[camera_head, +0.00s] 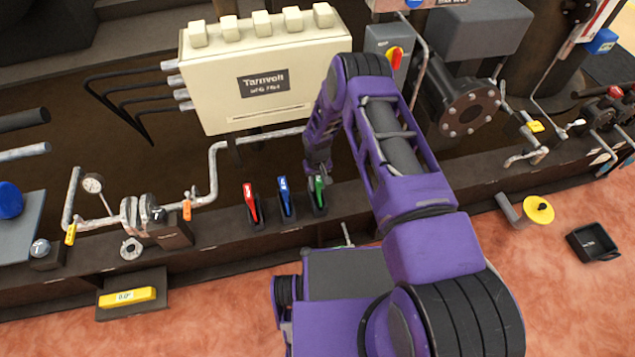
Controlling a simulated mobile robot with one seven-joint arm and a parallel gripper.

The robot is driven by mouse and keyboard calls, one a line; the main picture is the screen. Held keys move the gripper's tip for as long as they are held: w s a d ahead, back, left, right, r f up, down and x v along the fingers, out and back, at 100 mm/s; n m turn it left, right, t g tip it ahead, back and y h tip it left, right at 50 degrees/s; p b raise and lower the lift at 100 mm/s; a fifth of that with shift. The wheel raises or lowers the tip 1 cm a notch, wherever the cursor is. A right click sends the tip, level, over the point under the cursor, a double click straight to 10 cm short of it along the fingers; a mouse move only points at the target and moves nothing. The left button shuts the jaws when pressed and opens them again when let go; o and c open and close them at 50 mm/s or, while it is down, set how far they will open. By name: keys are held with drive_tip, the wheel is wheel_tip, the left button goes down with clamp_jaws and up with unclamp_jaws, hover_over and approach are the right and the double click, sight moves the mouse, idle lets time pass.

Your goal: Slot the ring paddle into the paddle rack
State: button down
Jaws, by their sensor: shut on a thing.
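My gripper (319,170) is small in view, pointing down from the purple arm. It is at the top of a green-handled lever (319,191) in a black holder, the rightmost of a row of three, and looks shut on it. The fingertips are partly hidden, so the exact grip is unclear. I cannot pick out a ring paddle or a paddle rack for certain. A yellow disc (539,210) with a hole sits by a grey block on the floor at the right; I cannot tell whether it belongs to either.
A red lever (251,202) and a blue lever (286,197) stand close left of the green one. A cream box (262,75) rises behind. Pipes and a gauge (93,183) are at left. A black tray (592,243) lies at right on open reddish floor. My base blocks the front middle.

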drive_tip(key=c, duration=0.6)
unclamp_jaws()
drive_tip(key=shift+o, duration=0.4)
drive_tip(key=o, duration=0.4)
drive_tip(key=shift+o, duration=0.2)
drive_tip(key=shift+r+p, duration=2.15)
drive_tip(key=shift+r, duration=1.85)
